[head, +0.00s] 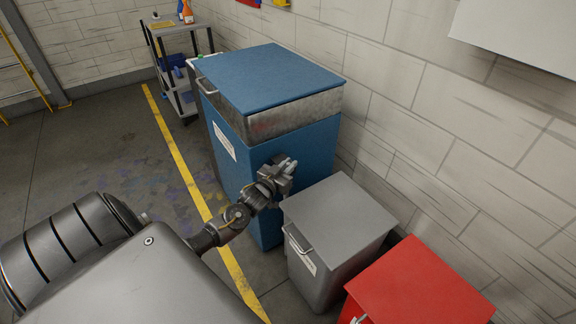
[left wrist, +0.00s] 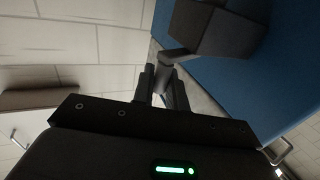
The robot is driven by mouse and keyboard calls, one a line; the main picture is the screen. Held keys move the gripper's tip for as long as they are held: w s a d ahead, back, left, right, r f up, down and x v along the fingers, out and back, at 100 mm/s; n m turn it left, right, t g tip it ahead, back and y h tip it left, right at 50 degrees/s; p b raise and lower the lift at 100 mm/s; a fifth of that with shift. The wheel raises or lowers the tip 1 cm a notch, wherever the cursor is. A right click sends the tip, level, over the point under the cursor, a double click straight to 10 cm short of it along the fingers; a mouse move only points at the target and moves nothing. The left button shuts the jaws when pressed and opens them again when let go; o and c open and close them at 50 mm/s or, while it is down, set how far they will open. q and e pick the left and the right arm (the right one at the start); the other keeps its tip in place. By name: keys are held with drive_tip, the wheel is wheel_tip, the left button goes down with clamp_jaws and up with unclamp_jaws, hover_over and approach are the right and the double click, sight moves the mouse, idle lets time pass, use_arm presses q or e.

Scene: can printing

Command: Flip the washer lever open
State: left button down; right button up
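The blue washer (head: 235,140) stands against the wall, with a blue lid and a bare metal band under it. My left gripper (head: 285,170) is at the washer's near side, low beside the grey bin. In the left wrist view, a dark box (left wrist: 215,32) is mounted on the blue side panel (left wrist: 245,85). A short dark lever (left wrist: 173,56) sticks out from the box toward my left gripper (left wrist: 165,82). The fingers look apart, with the lever's end at or between the tips; contact is unclear. In the head view the gripper hides the lever. My right gripper is out of view.
A grey bin (head: 340,215) and a red bin (head: 420,285) stand in a row with the washer, close to my left gripper. A shelf cart (head: 180,75) stands beyond the washer. The floor left of the yellow line (head: 185,170) is clear.

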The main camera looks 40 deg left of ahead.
use_arm(q)
drive_tip(key=shift+a+m+h, duration=0.15)
drive_tip(key=shift+m+h, duration=0.15)
drive_tip(key=shift+h, duration=0.1)
drive_tip(key=shift+s+a+m+h, duration=0.2)
drive_tip(key=shift+m+h, duration=0.3)
drive_tip(key=shift+h, duration=0.3)
drive_tip(key=shift+s+a+r+m+g+h+b, duration=0.15)
drive_tip(key=shift+a+m+g+h+b, duration=0.3)
drive_tip(key=shift+m+h+b, duration=0.85)
drive_tip(key=shift+s+a+f+m+g+h+b, duration=0.15)
drive_tip(key=shift+m+g+h+b, duration=0.55)
drive_tip(key=shift+h, duration=1.05)
drive_tip(key=shift+s+a+r+m+g+h+b, duration=0.1)
drive_tip(key=shift+s+a+m+g+h+b, duration=0.25)
drive_tip(key=shift+m+h+b, duration=1)
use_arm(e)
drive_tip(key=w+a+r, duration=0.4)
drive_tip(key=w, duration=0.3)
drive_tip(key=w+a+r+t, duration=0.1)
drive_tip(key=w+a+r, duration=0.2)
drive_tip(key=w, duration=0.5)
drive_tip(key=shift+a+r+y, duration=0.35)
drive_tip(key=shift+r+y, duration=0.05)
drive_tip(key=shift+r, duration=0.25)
use_arm(q)
drive_tip(key=shift+w+a+n, duration=0.1)
drive_tip(key=shift+n, duration=0.15)
drive_tip(key=c, duration=1.5)
unclamp_jaws()
